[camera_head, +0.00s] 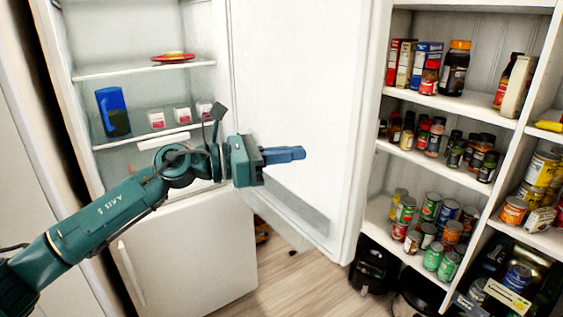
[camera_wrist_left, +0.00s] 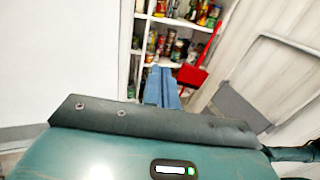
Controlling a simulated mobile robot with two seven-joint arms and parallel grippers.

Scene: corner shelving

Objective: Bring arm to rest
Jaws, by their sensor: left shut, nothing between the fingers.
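My left arm (camera_head: 105,217) comes in from the left in the head view and reaches across the front of the open fridge. My left gripper (camera_head: 300,153) is shut and empty, its blue fingers pointing right in front of the open fridge door (camera_head: 295,85). I cannot tell whether the fingers touch the door. The left wrist view also shows the shut fingers (camera_wrist_left: 161,88), with the shelving beyond them. My right gripper is in neither view.
The fridge holds a blue pitcher (camera_head: 113,112), small white cartons (camera_head: 157,119) and a red plate (camera_head: 173,57). Shelving (camera_head: 455,105) with cans and jars stands to the right. A black appliance (camera_head: 373,265) is on the floor. A red object (camera_wrist_left: 191,75) shows in the wrist view.

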